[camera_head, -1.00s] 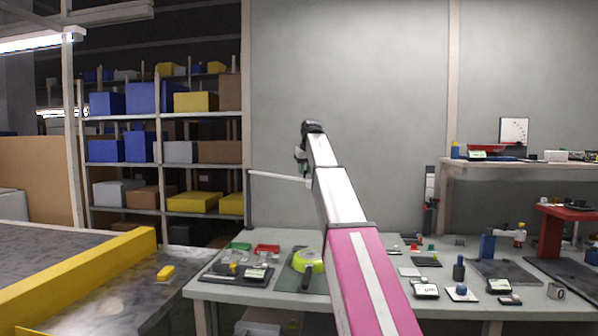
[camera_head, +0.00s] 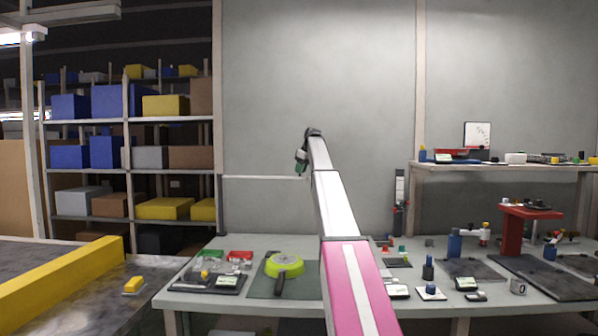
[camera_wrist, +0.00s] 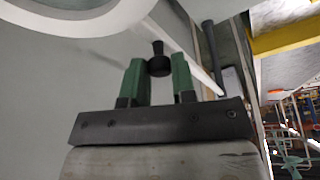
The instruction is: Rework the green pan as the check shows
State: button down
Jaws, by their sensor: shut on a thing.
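The green pan (camera_head: 285,263) lies on a dark mat (camera_head: 258,285) on the workbench. Its black handle (camera_head: 279,286) points towards the front. My gripper (camera_head: 302,163) is raised well above and behind the bench, in front of the grey wall. In the wrist view its green fingers are closed about a small black knob-shaped piece (camera_wrist: 158,62). The piece sticks out a little past the fingertips, and I cannot tell exactly what it is. No check result can be read in these views.
Left of the pan are a dark tray (camera_head: 207,282), a green bin (camera_head: 211,255) and a red bin (camera_head: 240,255). A red stand (camera_head: 514,235), bottles and small devices crowd the right. A yellow-edged conveyor (camera_head: 65,275) runs at the left. The space around my gripper is clear.

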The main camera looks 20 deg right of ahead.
jog(key=shift+w+d+r, duration=0.1)
jog(key=shift+w+d, duration=0.1)
jog(key=shift+w, duration=0.2)
jog(key=c, duration=0.9)
grip_release()
jog(key=shift+w, duration=0.1)
jog(key=shift+c, duration=0.2)
jog(key=shift+r, duration=0.1)
jog(key=v, duration=1)
jog(key=shift+s+r, duration=0.15)
jog(key=shift+s, duration=0.1)
jog(key=shift+d, duration=0.1)
